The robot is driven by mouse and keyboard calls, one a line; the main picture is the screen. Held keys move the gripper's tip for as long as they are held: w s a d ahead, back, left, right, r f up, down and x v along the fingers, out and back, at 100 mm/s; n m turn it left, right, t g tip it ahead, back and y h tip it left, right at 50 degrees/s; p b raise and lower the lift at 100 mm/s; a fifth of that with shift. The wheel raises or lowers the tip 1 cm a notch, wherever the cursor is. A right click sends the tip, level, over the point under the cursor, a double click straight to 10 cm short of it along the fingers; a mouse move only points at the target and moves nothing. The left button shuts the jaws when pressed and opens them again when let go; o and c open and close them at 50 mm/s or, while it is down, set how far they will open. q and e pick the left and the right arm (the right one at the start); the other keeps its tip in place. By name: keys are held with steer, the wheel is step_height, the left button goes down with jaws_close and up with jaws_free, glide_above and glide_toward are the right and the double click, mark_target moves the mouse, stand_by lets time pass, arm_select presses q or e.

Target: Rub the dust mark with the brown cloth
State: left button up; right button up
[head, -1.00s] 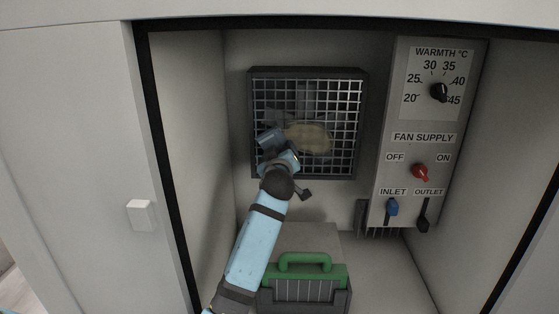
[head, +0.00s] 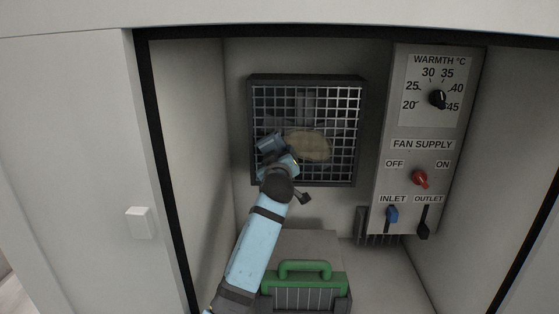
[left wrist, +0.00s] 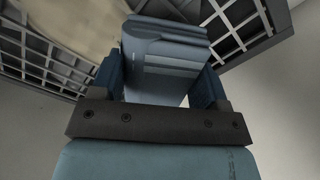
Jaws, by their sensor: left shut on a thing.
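A tan, oval dust mark (head: 309,146) lies on the dark metal grille (head: 362,130) at the back of the recess. It fills the upper left of the left wrist view (left wrist: 70,22). My left gripper (head: 272,160) is at the grille's lower left, beside the mark. It is shut on a blue-grey, folded, cloth-like pad (left wrist: 165,50), which shows small in the head view (head: 269,142). The pad looks blue-grey, not brown, and no brown cloth shows. I cannot tell whether the pad touches the grille. My right gripper is not in view.
A control panel (head: 424,125) with a black dial, red knob and two sliders stands right of the grille. A box with a green handle (head: 305,266) sits below, close to my left arm. Recess walls enclose both sides.

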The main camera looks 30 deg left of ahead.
arm_select(q)
steer(key=shift+x, duration=0.8)
